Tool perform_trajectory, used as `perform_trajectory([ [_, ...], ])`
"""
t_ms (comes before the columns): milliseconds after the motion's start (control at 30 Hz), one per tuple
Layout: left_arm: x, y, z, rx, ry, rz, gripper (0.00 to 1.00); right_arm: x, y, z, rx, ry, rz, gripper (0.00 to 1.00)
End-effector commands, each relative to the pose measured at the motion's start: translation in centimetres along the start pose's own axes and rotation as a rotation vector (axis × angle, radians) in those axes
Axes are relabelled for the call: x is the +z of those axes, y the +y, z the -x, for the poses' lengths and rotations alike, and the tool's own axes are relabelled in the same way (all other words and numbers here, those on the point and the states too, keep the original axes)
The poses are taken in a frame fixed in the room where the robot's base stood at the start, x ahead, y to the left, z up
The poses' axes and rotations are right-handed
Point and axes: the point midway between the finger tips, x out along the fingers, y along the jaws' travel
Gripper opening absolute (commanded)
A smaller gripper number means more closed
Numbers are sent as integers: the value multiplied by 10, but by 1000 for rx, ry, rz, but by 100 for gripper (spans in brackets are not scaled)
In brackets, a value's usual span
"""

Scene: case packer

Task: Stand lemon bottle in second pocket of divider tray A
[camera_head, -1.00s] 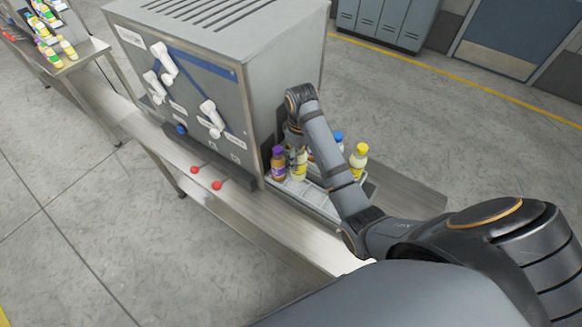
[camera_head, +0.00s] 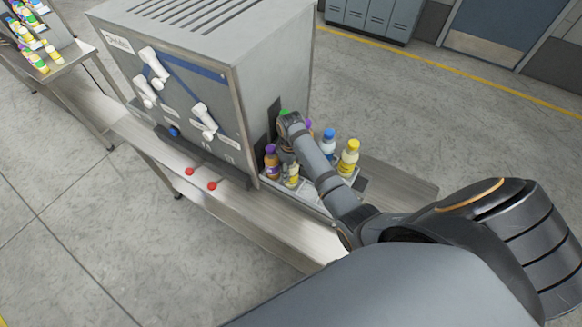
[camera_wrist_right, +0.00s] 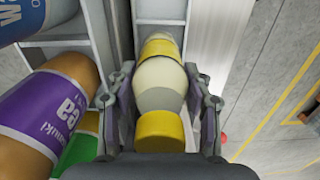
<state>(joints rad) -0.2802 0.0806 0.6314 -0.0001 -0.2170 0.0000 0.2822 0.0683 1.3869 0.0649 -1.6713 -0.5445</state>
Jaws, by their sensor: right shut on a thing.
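The lemon bottle (camera_head: 291,176), pale with a yellow cap and yellow label, is between the fingers of my right gripper (camera_wrist_right: 163,110). In the right wrist view the lemon bottle (camera_wrist_right: 160,82) has a fingertip on each side, its yellow cap towards the camera. My right gripper is shut on it. The grey divider tray (camera_head: 310,196) is under the bottles beside the machine; I cannot tell which pocket the bottle is over or whether its base touches the tray floor. My left gripper is not in view.
A brown bottle with a purple cap (camera_head: 271,164) stands close beside the lemon bottle. A blue-capped bottle (camera_head: 328,145) and another yellow-capped bottle (camera_head: 348,158) stand at the tray's far right. The machine (camera_head: 200,90) rises directly left. Bare conveyor surface (camera_head: 395,180) lies to the right.

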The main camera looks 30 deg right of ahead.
Motion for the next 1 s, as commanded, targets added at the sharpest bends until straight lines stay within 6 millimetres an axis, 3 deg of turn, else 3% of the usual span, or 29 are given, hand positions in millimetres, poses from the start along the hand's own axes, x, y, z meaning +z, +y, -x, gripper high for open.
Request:
perform_trajectory([
  [267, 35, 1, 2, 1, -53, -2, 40, -1, 0, -2, 1, 2, 0, 8],
  [300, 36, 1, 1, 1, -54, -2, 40, 0, 0, -3, 0, 1, 0, 52],
  [367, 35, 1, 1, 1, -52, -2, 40, 0, 0, -2, 0, 2, 0, 60],
  [733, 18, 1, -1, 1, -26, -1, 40, -1, 0, 2, 1, 3, 0, 60],
  [867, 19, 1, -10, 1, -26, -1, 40, -2, 1, 24, 4, 7, 0, 60],
  [1000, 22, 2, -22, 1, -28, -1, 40, -2, 1, 58, 3, 7, 0, 60],
])
